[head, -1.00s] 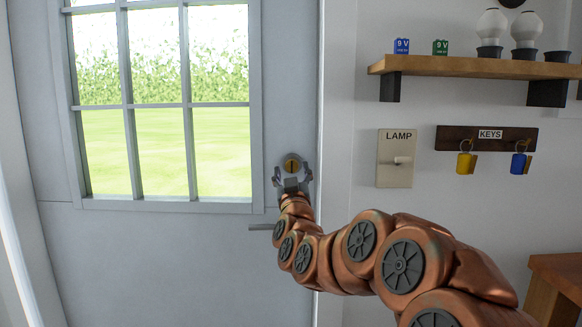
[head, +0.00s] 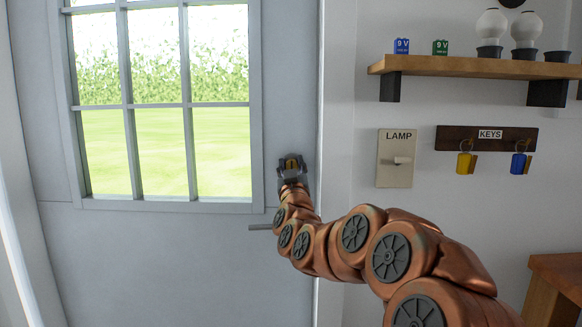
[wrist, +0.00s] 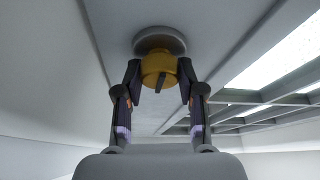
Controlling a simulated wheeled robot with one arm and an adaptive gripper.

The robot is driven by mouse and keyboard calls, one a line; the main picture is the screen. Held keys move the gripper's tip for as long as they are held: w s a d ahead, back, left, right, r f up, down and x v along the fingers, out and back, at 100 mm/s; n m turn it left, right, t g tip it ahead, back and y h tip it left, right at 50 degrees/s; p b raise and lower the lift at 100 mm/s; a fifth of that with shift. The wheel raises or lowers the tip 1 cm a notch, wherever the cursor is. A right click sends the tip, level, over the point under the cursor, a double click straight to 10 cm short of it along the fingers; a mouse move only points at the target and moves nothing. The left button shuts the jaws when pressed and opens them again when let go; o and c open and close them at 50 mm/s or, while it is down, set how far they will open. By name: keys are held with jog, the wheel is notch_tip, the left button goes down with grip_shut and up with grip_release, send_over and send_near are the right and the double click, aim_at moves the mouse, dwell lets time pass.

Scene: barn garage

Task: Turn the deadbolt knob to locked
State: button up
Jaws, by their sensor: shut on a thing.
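The deadbolt knob (head: 291,162) is a small brass-yellow knob on the grey door (head: 180,260), right of the window. In the wrist view the brass knob (wrist: 158,68) stands out from a round grey plate (wrist: 160,41), with a dark bar on its face that looks close to upright, slightly tilted. My gripper (head: 292,172) is at the knob, and in the wrist view its two dark fingers (wrist: 159,80) are shut on the knob's left and right sides. In the head view my gripper hides the knob's lower part.
A lever handle (head: 262,227) sticks out leftward below the deadbolt, close to my arm. To the right are a lamp switch (head: 396,158), a key rack (head: 486,139) and a shelf (head: 470,66) with bulbs and batteries. A wooden table (head: 556,285) stands lower right.

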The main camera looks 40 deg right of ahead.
jog(key=c, duration=0.4)
